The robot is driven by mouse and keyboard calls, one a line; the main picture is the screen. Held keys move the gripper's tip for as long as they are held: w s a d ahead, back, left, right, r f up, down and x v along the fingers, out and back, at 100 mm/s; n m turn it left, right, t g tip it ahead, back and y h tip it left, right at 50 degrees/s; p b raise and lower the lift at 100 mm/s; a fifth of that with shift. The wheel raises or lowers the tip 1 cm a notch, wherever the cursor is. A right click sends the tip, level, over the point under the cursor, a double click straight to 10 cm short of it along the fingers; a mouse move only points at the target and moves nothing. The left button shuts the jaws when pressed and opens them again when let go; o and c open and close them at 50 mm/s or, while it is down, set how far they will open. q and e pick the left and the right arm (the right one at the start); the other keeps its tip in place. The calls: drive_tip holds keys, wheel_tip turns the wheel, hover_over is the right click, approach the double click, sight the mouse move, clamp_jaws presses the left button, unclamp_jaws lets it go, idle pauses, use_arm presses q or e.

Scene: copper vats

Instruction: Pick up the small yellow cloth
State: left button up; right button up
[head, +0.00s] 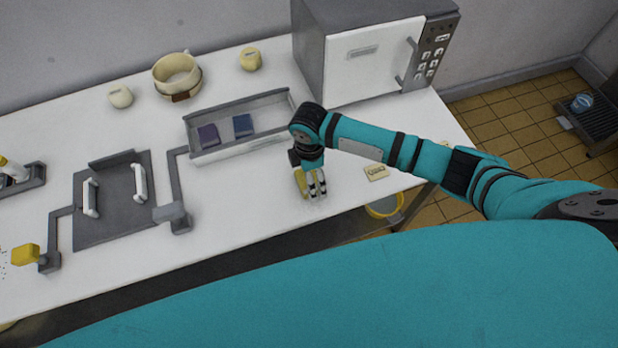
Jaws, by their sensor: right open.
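My right gripper (316,191) points down over the white counter, left of the microwave's front corner. Its jaws are open. A small yellow patch (299,181) shows right beside the fingers on their left; it looks like the small yellow cloth. The fingers partly hide it, and I cannot tell whether they touch it. My left gripper is out of view.
The white counter (120,275) holds a grey tray (225,150) with two dark blocks behind the gripper. A grey microwave (370,55) stands at the back. A pale yellow card (376,172) lies to the right. A yellow bucket (384,206) is below the counter edge.

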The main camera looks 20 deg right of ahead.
drive_tip(key=shift+f, duration=1.1)
drive_tip(key=c, duration=1.2)
drive_tip(key=shift+r, duration=0.15)
drive_tip(key=shift+w+r+b, duration=0.1)
drive_tip(key=shift+r+b, duration=0.2)
drive_tip(key=shift+r, duration=0.35)
drive_tip(key=shift+s+a+r+b, duration=0.15)
drive_tip(key=shift+r+b, duration=0.1)
drive_tip(key=shift+r, duration=0.25)
drive_tip(key=shift+s+a+r+b, duration=0.15)
drive_tip(key=shift+r+b, duration=0.05)
drive_tip(key=shift+r, duration=0.25)
drive_tip(key=s+a+b, duration=0.1)
drive_tip(key=s+a, duration=0.2)
drive_tip(key=s+a+r+b, duration=0.1)
drive_tip(key=s+a, duration=0.3)
drive_tip(key=s+a+b, duration=0.1)
drive_tip(key=s+a, duration=0.2)
drive_tip(key=s, duration=0.1)
drive_tip(key=shift+s+a+r, duration=0.1)
drive_tip(key=shift+a+r, duration=0.1)
drive_tip(key=shift+r, duration=0.1)
